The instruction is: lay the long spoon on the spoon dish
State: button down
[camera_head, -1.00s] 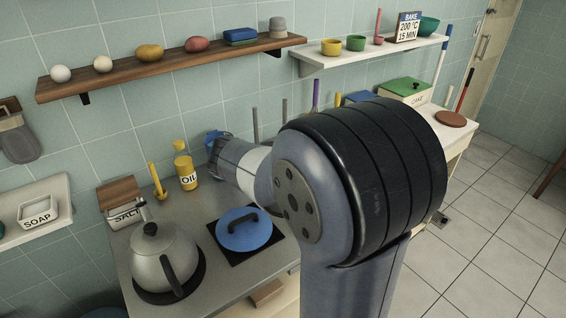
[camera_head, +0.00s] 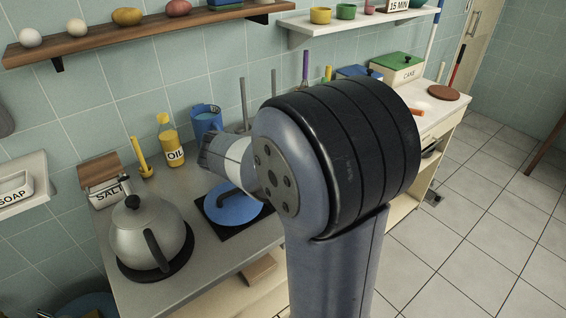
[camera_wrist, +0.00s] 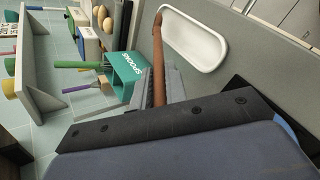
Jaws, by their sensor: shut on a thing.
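In the wrist view, my gripper (camera_wrist: 160,85) is shut on the long brown spoon (camera_wrist: 158,55). The spoon sticks out past the fingers, and its far end reaches the rim of the white oval spoon dish (camera_wrist: 207,66). Most of the spoon shows alongside the dish's left edge; I cannot tell whether it touches the dish. The dish lies on the grey counter and looks empty. In the head view my arm hides the gripper, the spoon and the dish.
A teal SPOONS box (camera_wrist: 126,75) with utensils stands beside the spoon in the wrist view. In the head view, a kettle (camera_head: 146,236), a blue lid (camera_head: 228,207), a blue mug (camera_head: 207,118) and an oil bottle (camera_head: 171,142) crowd the counter's left part.

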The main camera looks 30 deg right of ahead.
jog(key=shift+f, duration=0.5)
jog(key=c, duration=1.3)
grip_release()
jog(key=shift+c, duration=0.2)
jog(key=shift+r, duration=0.1)
jog(key=v, duration=1)
jog(key=shift+a, duration=0.35)
jog(key=shift+s+r, duration=0.1)
